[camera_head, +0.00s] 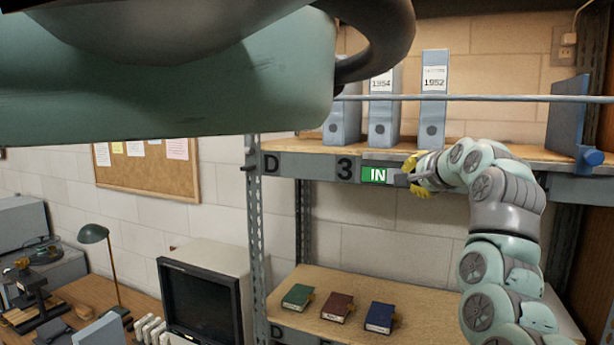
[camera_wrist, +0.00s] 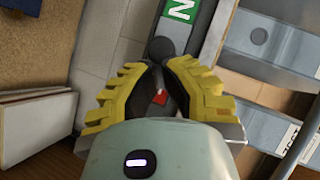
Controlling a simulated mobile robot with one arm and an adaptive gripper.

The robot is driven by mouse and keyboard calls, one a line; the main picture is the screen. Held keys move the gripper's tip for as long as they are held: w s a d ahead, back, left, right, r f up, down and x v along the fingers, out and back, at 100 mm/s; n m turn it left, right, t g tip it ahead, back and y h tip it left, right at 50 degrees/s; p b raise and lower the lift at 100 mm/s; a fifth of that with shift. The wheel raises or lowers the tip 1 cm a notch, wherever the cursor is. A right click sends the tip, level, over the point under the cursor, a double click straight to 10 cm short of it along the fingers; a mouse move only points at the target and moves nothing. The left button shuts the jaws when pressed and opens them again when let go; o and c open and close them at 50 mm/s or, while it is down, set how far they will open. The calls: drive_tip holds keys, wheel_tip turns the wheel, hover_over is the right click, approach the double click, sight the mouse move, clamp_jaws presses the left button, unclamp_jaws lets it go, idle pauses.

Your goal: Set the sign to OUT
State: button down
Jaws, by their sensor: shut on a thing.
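The sign (camera_head: 375,174) sits on the front edge of the upper shelf, to the right of the "3". It shows green with white "IN". In the wrist view its green part (camera_wrist: 180,11) is at the top, with a dark grey part below it. My gripper (camera_head: 407,178) is at the right end of the sign. In the wrist view its yellow-padded fingers (camera_wrist: 160,68) are closed together at the end of the grey part. They hide what they grip, which looks like the sign's slider. A small red patch shows between the fingers.
Blue binders (camera_head: 383,115) stand on the upper shelf behind a metal rail (camera_head: 470,98). A blue bookend (camera_head: 568,120) is at the right. A monitor (camera_head: 200,300) and lamp (camera_head: 93,235) stand at lower left.

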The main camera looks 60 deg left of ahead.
drive_tip(key=s+a, duration=0.2)
drive_tip(key=a, duration=0.1)
drive_tip(key=s+a, duration=0.1)
drive_tip(key=shift+a, duration=0.3)
drive_tip(key=w+d+b+v, duration=0.1)
drive_tip(key=w+b+v, duration=0.1)
drive_tip(key=b+v, duration=0.5)
drive_tip(key=shift+w+r+v, duration=0.25)
drive_tip(key=shift+r+v, duration=0.15)
drive_tip(key=shift+v, duration=2.6)
